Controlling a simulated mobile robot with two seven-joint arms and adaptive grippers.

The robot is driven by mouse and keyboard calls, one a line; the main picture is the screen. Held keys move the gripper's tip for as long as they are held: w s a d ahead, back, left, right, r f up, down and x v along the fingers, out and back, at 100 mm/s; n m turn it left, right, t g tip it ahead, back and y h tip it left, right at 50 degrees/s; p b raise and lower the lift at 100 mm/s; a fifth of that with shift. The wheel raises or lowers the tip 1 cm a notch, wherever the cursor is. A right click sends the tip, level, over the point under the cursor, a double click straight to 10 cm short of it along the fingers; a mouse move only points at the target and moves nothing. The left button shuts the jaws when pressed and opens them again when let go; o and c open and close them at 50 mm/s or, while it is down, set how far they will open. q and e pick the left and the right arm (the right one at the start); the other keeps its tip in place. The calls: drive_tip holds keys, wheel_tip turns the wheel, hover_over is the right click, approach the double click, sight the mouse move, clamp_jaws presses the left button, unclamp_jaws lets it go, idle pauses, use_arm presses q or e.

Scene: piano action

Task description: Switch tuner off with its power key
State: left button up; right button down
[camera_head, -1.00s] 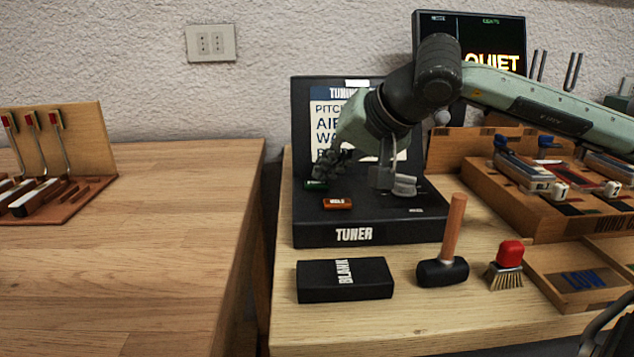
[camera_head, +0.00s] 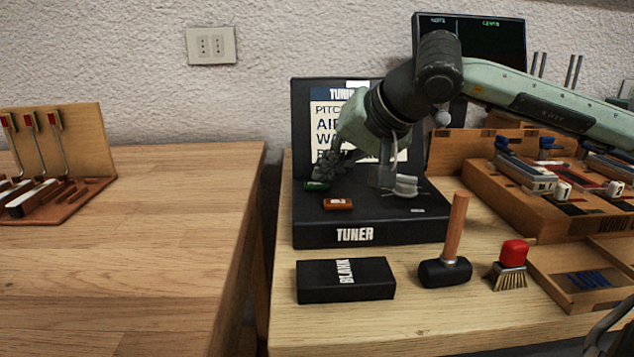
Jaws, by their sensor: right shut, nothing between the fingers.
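The tuner (camera_head: 270,236) is not pointed here by its edge alone; its black body (camera_head: 400,229) sits on the right-hand table with its lettered back panel upright. On its top are a small green key (camera_head: 316,185) and an orange key (camera_head: 338,204); their labels are too small to read. The tuner's screen (camera_head: 494,45) behind is dark, with only small header text. My right gripper (camera_head: 325,169) is shut and empty, its fingertips just above or at the green key; I cannot tell whether they touch. A grey knob (camera_head: 405,187) is partly hidden by my right gripper.
A black BLANK block (camera_head: 346,280), a mallet (camera_head: 444,271) and a red-topped brush (camera_head: 508,265) stand in front of the tuner. A wooden key-action model (camera_head: 520,205) and a LOW tray (camera_head: 545,290) are at right. The left table's front is clear.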

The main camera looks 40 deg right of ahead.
sight(327, 185)
drive_tip(key=shift+r, duration=0.1)
drive_tip(key=shift+r+p, duration=2)
drive_tip(key=shift+r, duration=1)
